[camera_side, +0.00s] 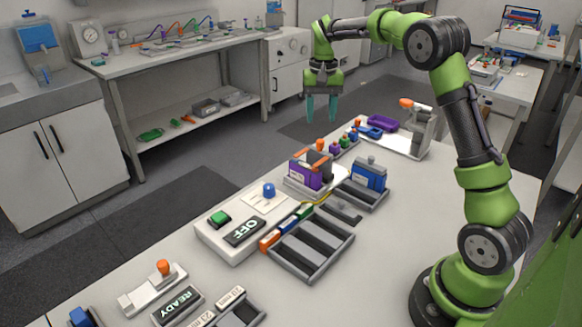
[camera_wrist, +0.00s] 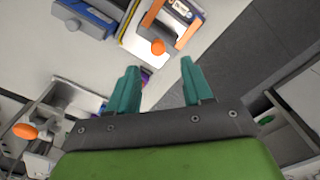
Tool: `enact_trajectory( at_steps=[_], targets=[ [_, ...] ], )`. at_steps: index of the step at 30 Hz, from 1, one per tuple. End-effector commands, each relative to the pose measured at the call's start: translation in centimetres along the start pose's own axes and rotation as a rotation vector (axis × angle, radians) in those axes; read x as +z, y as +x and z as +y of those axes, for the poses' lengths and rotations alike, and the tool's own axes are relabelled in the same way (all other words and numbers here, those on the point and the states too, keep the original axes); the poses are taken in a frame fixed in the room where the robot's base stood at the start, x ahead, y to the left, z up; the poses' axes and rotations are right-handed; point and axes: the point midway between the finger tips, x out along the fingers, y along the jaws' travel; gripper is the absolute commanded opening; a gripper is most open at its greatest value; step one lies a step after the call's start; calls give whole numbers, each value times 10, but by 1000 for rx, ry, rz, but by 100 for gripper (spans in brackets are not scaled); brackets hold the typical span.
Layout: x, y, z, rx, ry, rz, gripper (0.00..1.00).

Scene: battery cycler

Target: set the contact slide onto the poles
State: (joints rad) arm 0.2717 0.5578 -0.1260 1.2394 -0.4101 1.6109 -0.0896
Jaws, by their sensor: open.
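A purple battery block (camera_side: 304,175) with orange strips stands in a light cradle at the middle of the table. An orange knob (camera_side: 320,145) rises just behind it; the same knob shows in the wrist view (camera_wrist: 158,47) at the end of a white base. It appears to belong to the contact slide, but the slide's body and the poles are hard to make out. My gripper (camera_side: 321,108) is raised, with teal fingers pointing down, beyond the table's far edge. In the wrist view its fingers (camera_wrist: 158,75) are apart and empty.
A blue battery (camera_side: 369,174) sits in a grey tray right of the purple one. Several small coloured knobbed pieces (camera_side: 345,142) line the far edge. A grey stand with an orange lever (camera_side: 418,125) is at the back.

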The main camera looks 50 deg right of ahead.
Motion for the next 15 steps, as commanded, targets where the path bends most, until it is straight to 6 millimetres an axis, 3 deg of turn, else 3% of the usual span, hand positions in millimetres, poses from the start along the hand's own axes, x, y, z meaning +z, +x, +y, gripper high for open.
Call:
enact_trajectory(
  at_steps=[6,15],
  targets=[
    [-1,-52,-1,-2,0,4,50],
    [0,-84,0,0,-1,-1,50]
  ],
)
